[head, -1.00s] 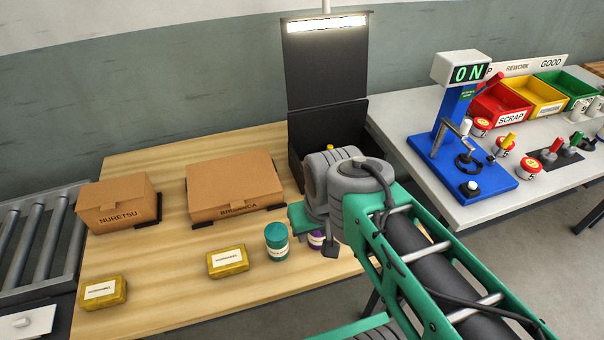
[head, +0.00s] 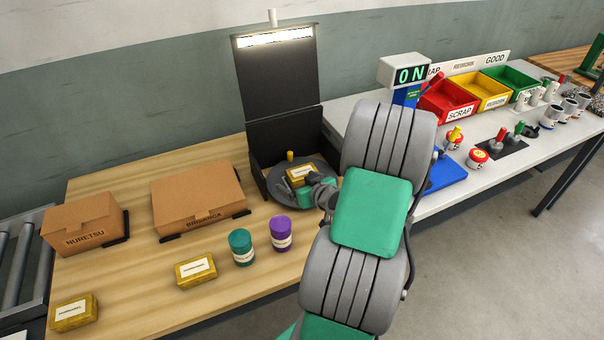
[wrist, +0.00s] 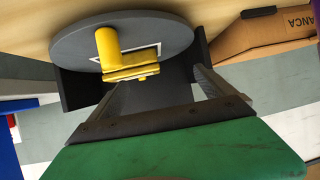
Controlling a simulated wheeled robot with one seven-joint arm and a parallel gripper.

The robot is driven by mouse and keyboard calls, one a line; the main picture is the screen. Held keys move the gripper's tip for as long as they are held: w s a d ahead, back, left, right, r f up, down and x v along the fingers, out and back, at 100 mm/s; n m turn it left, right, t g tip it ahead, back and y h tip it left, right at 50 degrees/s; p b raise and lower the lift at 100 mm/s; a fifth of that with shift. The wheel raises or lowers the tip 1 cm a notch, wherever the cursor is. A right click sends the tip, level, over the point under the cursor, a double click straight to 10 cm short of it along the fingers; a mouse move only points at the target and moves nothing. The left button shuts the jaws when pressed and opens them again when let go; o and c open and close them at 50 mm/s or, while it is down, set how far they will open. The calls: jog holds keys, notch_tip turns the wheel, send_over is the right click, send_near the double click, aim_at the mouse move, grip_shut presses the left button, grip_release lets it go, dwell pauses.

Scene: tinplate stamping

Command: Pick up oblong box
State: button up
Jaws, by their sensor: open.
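A gold oblong box (head: 300,174) with a white label lies on the grey round turntable (head: 284,196) in front of the black lit booth. The box also shows in the wrist view (wrist: 134,72), beside a yellow post (wrist: 107,46). My gripper (wrist: 160,82) is open, with one finger towards each side of the box and a gap showing between them; I see no contact. In the head view my gripper (head: 318,186) is at the right of the turntable, partly hidden by my arm. Two similar gold boxes lie on the wooden table, one at the front middle (head: 196,271) and one at the front left (head: 74,312).
The black booth (head: 284,134) stands behind the turntable. A teal tin (head: 241,247) and a purple tin (head: 281,234) stand in front of it. Two cardboard boxes, NURETSU (head: 82,222) and BRIGANCA (head: 197,200), are at the left. A blue press and coloured bins (head: 448,100) are at the right.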

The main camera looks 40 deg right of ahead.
aim_at(303, 172)
jog(key=shift+o, duration=0.4)
jog(key=shift+m+h, duration=0.6)
jog(key=shift+h, duration=0.3)
jog(key=d, duration=0.1)
jog(key=s+d, duration=0.1)
jog(key=d, duration=0.2)
jog(key=shift+s+f, duration=0.3)
jog(key=shift+f, duration=0.05)
jog(key=p+x, duration=0.1)
jog(key=x, duration=0.4)
jog(key=p+x, duration=0.1)
jog(key=x, duration=0.1)
jog(key=shift+w+r+p, duration=0.2)
jog(key=shift+w+p, duration=0.15)
jog(key=c, duration=1.1)
